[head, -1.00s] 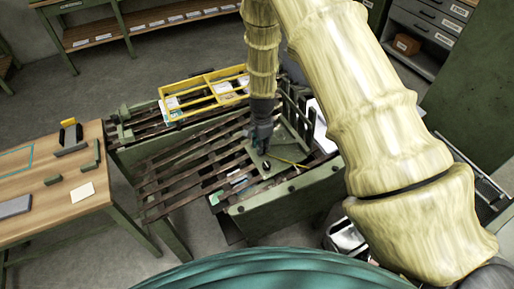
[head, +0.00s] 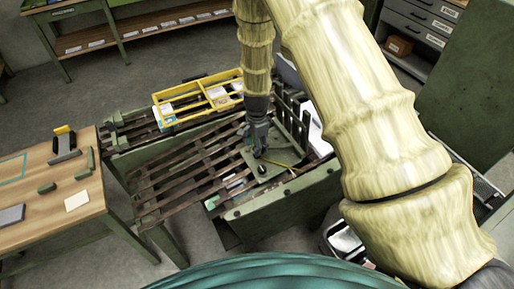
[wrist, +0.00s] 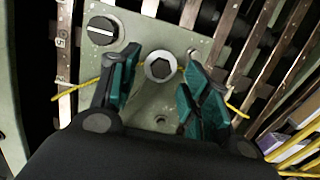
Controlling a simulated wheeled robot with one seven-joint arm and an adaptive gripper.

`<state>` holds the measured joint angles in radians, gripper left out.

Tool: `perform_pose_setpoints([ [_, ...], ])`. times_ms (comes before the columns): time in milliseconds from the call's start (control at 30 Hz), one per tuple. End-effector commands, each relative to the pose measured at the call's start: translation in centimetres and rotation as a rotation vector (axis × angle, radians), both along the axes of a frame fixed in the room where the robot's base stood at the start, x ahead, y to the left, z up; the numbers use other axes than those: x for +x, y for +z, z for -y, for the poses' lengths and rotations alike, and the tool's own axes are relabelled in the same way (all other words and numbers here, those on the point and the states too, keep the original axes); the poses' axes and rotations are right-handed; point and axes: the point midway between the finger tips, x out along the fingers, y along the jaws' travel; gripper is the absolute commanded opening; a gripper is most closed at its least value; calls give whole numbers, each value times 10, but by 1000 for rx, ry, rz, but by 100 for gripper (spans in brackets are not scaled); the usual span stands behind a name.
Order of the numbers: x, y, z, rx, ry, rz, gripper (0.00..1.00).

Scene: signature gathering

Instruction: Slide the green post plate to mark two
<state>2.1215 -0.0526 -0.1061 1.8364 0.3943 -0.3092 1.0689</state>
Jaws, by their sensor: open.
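The green post plate (head: 288,157) lies on the dark slatted bed of the green bench. In the wrist view the pale green plate (wrist: 140,25) carries a round post with a hex-shaped centre (wrist: 160,67) and a black slotted knob (wrist: 102,31). My gripper (head: 259,153) is over the plate, pointing down. In the wrist view its teal-padded fingers (wrist: 160,62) are open, one on each side of the post, with gaps showing. A mark like a 5 (wrist: 62,42) shows on a strip left of the plate. I cannot make out mark two.
A yellow cord (wrist: 88,85) crosses the plate behind my fingers. A yellow divided frame (head: 198,98) lies on the bed's far side. A wooden table (head: 40,200) stands to the left. Bare slats (head: 180,180) extend left of the plate.

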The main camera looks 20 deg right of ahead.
Motion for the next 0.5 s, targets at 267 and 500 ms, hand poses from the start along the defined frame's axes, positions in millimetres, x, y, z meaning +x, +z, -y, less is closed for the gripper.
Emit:
perform_pose_setpoints([
  [267, 1, 49, 0, -1, 1, 2, 47],
  [500, 1, 82, 0, -1, 1, 1, 47],
])
